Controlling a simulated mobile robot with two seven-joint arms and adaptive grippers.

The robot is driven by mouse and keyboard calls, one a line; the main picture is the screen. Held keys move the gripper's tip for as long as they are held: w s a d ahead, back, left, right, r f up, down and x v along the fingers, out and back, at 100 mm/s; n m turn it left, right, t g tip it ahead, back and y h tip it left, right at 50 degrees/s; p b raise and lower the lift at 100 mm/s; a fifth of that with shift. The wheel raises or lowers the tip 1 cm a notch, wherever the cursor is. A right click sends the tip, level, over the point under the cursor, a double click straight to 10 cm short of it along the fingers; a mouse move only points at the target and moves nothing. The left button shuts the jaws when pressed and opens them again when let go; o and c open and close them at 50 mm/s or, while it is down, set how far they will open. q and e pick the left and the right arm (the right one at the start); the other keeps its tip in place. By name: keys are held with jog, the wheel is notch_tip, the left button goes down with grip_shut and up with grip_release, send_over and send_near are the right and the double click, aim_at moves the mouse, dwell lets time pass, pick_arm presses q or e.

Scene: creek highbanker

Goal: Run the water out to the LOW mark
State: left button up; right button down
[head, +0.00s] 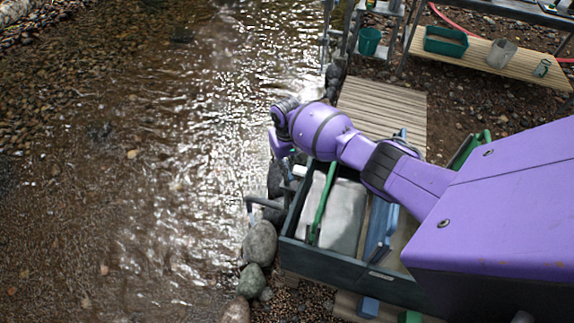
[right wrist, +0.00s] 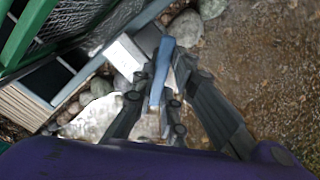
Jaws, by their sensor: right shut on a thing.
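My right arm reaches over a dark green tub (head: 375,283) at the creek's edge. In the head view its gripper is mostly hidden behind the wrist. In the right wrist view the fingers of my right gripper (right wrist: 163,103) are closed on a blue handle (right wrist: 161,72). The handle stands beside a white block-like fitting (right wrist: 124,56) on the tub's outer side. Inside the tub is a pale grey surface (head: 344,212); I cannot tell whether it is water. No LOW mark can be made out. My left gripper is not in view.
The creek (head: 150,170) fills the left of the head view. Rounded stones (head: 260,242) line the bank against the tub. A wooden platform (head: 385,105) lies behind it. A bench (head: 478,60) with several containers stands at the back right.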

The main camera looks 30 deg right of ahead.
jog(key=shift+n, duration=1.3)
jog(key=c, duration=1.8)
grip_release()
jog(key=shift+o, duration=0.2)
notch_tip(320, 180, up, 12)
